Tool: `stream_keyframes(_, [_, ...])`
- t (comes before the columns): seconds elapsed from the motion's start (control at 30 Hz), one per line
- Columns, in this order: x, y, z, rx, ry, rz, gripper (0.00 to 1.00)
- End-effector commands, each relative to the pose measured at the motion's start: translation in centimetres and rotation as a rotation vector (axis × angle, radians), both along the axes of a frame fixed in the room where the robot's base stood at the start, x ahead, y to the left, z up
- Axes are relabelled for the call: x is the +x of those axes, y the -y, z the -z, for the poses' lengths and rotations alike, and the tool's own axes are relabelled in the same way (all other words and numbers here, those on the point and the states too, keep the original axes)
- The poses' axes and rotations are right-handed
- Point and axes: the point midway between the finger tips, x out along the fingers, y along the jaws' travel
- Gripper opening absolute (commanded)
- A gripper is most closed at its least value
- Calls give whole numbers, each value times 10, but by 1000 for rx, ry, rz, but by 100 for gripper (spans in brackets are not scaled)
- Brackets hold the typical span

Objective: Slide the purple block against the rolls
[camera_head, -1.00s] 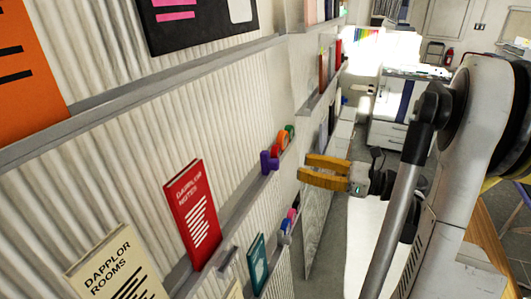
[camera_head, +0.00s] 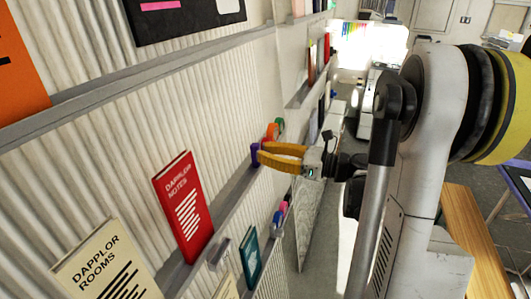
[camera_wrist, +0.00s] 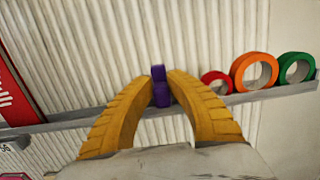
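The purple block (camera_head: 255,154) stands on the narrow wall ledge; it also shows in the wrist view (camera_wrist: 159,90). My gripper (camera_head: 261,152) has yellow fingers that reach in from the right. In the wrist view its fingertips (camera_wrist: 162,82) sit close on both sides of the block and appear shut on it. The rolls are to the right of the block on the same ledge: a small red roll (camera_wrist: 217,82), an orange roll (camera_wrist: 254,71) and a green roll (camera_wrist: 296,68). A short gap shows between block and red roll.
A red book (camera_head: 184,207) leans on the same ledge (camera_wrist: 60,122), left of the block. Small coloured things (camera_head: 280,214) sit on a lower ledge. The corrugated wall (camera_wrist: 110,50) is directly behind.

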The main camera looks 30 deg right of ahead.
Motion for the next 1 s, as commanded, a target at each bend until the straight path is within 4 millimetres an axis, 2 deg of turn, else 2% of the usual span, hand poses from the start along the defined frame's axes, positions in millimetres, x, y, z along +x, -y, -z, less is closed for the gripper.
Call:
stream_keyframes(0.33, [2,2,0,0,0,0,0])
stream_keyframes(0.6, [26,33,1,1,1,0,0])
stream_keyframes(0.9, [28,36,0,1,1,-1,0])
stream_keyframes(0.93, [28,36,0,1,1,-1,26])
stream_keyframes(1.0, [28,36,0,1,1,-1,41])
